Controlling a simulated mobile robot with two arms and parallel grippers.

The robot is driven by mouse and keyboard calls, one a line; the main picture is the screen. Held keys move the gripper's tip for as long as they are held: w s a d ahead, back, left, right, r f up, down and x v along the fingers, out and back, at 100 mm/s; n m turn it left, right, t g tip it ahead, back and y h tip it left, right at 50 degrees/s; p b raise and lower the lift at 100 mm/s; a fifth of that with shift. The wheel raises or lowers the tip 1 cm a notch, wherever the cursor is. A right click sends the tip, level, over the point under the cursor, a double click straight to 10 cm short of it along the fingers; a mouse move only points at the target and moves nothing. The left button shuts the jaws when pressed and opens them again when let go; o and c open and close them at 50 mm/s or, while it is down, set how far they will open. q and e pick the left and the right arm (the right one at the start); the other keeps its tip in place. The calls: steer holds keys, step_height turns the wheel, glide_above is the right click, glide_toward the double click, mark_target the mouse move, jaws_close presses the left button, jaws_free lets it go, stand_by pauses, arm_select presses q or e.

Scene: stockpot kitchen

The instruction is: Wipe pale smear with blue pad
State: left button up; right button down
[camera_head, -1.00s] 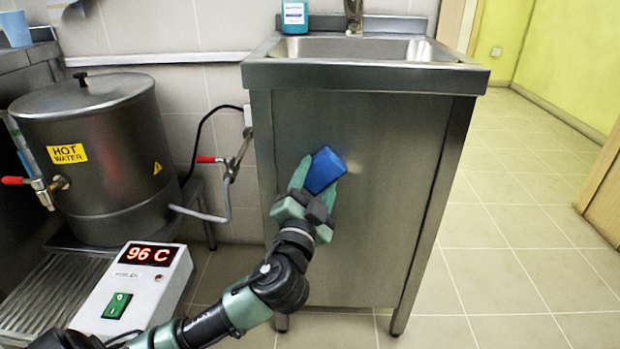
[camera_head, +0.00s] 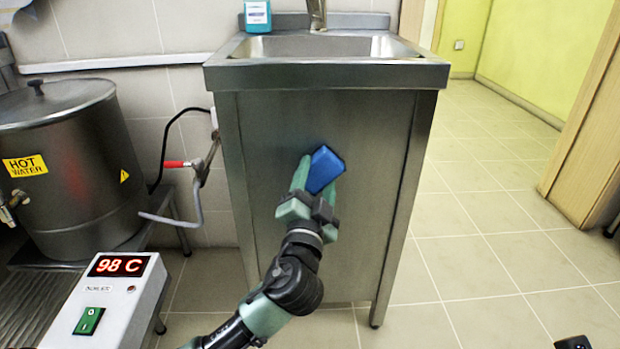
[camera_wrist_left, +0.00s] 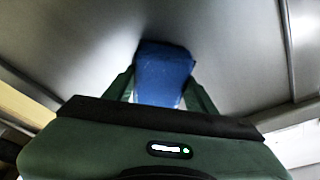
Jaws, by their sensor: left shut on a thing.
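The blue pad (camera_head: 325,169) is held between the fingers of my left gripper (camera_head: 316,190), in front of the steel front panel (camera_head: 370,225) of the sink cabinet. In the left wrist view the pad (camera_wrist_left: 163,75) sits between the two green fingertips, its far end at or very near the panel; I cannot tell if it touches. The pale smear does not show now; the pad covers the part of the panel where it showed earlier.
A hot water boiler (camera_head: 70,170) and its control box (camera_head: 115,290), reading 98 C, stand at the left. A hose with a red-handled valve (camera_head: 176,164) runs beside the cabinet.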

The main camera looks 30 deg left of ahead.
mark_target(350, 165)
arm_select(q)
steer(key=shift+w+d+b, duration=0.1)
steer(key=shift+w+d, duration=0.45)
steer(key=shift+d, duration=0.35)
steer(key=shift+w+d+b, duration=0.1)
steer(key=shift+w+d, duration=0.5)
steer(key=shift+d, duration=0.3)
steer(key=shift+w+d+b, duration=0.1)
steer(key=shift+w+d, duration=0.45)
steer(key=shift+d, duration=0.35)
steer(key=s+d, duration=0.3)
steer(key=s, duration=0.2)
steer(key=shift+s, duration=0.15)
steer(key=shift+d, duration=0.1)
steer(key=shift+s+d, duration=0.4)
steer(key=shift+s, duration=0.25)
steer(key=shift+s+d, duration=0.35)
steer(key=shift+s, duration=0.25)
